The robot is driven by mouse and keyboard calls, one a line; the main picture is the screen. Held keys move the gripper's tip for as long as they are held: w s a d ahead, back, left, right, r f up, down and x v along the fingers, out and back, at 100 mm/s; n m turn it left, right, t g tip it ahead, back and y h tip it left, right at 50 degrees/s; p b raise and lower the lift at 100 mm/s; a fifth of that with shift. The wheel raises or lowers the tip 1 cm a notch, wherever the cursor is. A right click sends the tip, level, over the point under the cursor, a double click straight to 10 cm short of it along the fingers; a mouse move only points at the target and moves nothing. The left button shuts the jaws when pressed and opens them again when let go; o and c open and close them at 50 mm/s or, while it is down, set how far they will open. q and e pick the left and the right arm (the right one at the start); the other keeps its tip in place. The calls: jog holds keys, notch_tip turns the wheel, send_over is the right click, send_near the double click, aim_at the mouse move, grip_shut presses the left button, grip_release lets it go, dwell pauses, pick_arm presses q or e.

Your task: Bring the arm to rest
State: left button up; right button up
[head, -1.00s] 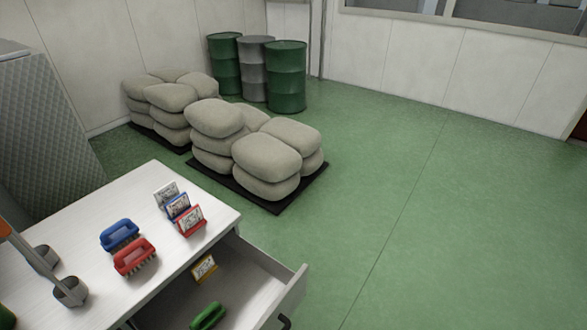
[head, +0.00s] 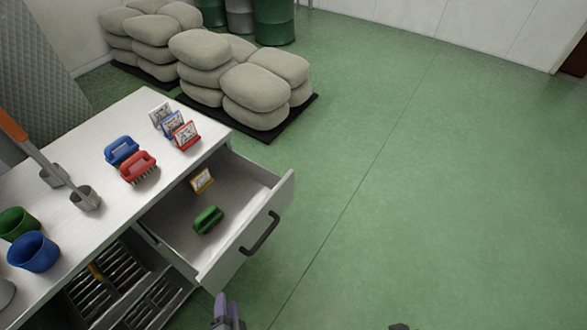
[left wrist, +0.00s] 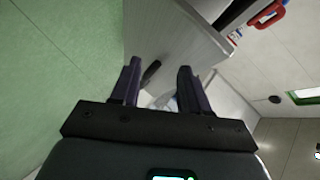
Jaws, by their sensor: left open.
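My left gripper (head: 227,312) shows at the bottom edge of the head view, in front of the open drawer (head: 245,248). In the left wrist view the two dark fingers of my left gripper (left wrist: 157,66) stand apart with nothing held between them. The drawer's dark handle (head: 260,232) is also in the left wrist view (left wrist: 151,72), seen between the fingers; I cannot tell the gap to it. A green brush (head: 208,220) and a yellow-framed card (head: 202,180) lie inside the drawer.
The white cabinet top (head: 105,195) holds a blue brush (head: 121,150), a red brush (head: 138,168), several card stands, a blue cup (head: 34,252) and a green cup (head: 15,222). Stacked sacks (head: 255,88) stand behind. The green floor (head: 420,190) on the right is clear.

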pick_arm(q)
jog(key=a+r+n+g+h, duration=0.4)
jog(key=r, duration=0.4)
jog(key=s+r+n+g, duration=0.2)
jog(key=s+n+g, duration=0.3)
jog(key=s, duration=0.4)
notch_tip(320, 180, up, 28)
jog(key=m+p, duration=0.1)
jog(key=p, duration=2.7)
notch_tip(320, 180, down, 54)
jog(key=b, duration=5.3)
jog(key=shift+d+r+g, duration=0.15)
jog(key=shift+d+g, duration=0.05)
jog(key=shift+g, duration=0.1)
jog(key=shift+s, duration=0.1)
